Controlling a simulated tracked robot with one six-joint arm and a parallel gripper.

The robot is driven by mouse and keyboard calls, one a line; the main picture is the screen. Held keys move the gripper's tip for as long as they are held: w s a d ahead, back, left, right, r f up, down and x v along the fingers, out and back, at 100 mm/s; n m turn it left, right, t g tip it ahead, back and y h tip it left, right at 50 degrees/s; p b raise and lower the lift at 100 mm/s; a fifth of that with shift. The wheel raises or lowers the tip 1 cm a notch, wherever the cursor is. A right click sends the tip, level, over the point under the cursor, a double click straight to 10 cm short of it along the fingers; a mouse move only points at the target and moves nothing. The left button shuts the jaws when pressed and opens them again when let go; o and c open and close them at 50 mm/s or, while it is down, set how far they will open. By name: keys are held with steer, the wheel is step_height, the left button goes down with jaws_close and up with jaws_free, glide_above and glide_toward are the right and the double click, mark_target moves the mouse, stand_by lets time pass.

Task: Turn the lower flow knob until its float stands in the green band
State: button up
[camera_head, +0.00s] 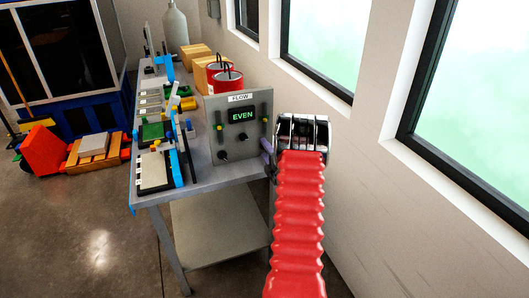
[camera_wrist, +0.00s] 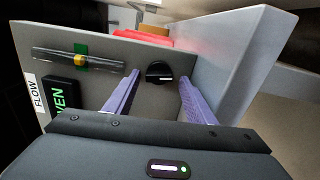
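The grey flow panel (camera_head: 232,168) stands near the table's right edge, with a FLOW label and a green EVEN display (camera_head: 242,115). It has a tube near each side and two dark knobs: one lower left (camera_head: 222,155), one nearer the middle (camera_head: 243,137). My gripper (camera_head: 267,150) is at the panel's right side. In the wrist view my gripper (camera_wrist: 159,78) is open, its purple fingers either side of a dark knob (camera_wrist: 160,72), seemingly apart from it. I cannot tell which knob. The tube there has a yellow float (camera_wrist: 80,60) at its green band (camera_wrist: 83,50).
The grey table (camera_head: 205,185) holds red cans (camera_head: 224,80) behind the panel and several trays and small parts to its left. A wall with windows (camera_head: 320,45) runs close on the right. Open floor (camera_head: 80,230) lies at the front left.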

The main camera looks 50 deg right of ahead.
steer(key=shift+s+a, duration=0.15)
steer(key=shift+s, duration=0.3)
steer(key=v, duration=1.3)
steer(key=shift+w, duration=0.1)
steer(key=shift+c, duration=0.4)
